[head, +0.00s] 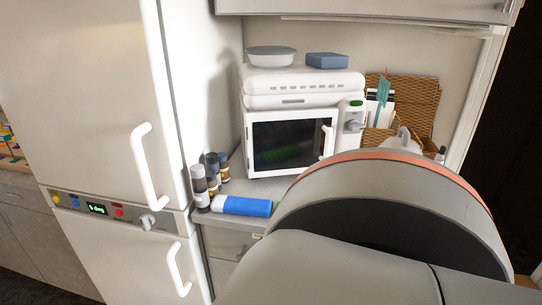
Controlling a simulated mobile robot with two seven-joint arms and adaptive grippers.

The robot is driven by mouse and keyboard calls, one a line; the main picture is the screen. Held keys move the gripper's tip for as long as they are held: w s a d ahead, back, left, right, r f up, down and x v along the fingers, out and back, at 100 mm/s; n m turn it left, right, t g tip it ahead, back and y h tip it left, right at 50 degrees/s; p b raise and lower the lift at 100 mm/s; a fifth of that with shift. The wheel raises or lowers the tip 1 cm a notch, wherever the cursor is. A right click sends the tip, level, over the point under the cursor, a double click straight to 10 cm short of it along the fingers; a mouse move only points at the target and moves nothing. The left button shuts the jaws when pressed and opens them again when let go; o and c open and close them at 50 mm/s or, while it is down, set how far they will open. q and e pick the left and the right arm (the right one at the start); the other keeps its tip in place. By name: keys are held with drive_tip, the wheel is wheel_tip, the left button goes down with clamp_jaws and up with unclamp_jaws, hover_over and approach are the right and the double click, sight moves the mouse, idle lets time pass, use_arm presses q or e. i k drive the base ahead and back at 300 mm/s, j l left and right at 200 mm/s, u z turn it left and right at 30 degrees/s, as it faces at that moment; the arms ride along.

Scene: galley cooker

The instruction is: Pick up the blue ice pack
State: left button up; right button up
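Two blue things are in the head view, and I cannot tell for certain which is the ice pack. A flat slate-blue block (327,60) lies on top of the white cooker, right of a round dish. A brighter blue cylinder (243,206) with a white left end lies on its side on the counter in front of the cooker. Its right end meets the edge of my arm in the picture, with a bit of green showing there. Neither of my grippers is in view.
The white cooker (343,123) has a dark-windowed door, seemingly shut. A round grey-lidded dish (271,56) sits on it. Several small jars (200,185) stand left of the cylinder. Wicker baskets (409,97) stand at right. A tall white fridge (85,90) stands left. My arm hides the lower right.

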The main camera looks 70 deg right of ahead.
sight(221, 203)
drive_tip(key=z, duration=1.4)
drive_tip(key=l+z, duration=0.15)
drive_tip(key=z, duration=0.2)
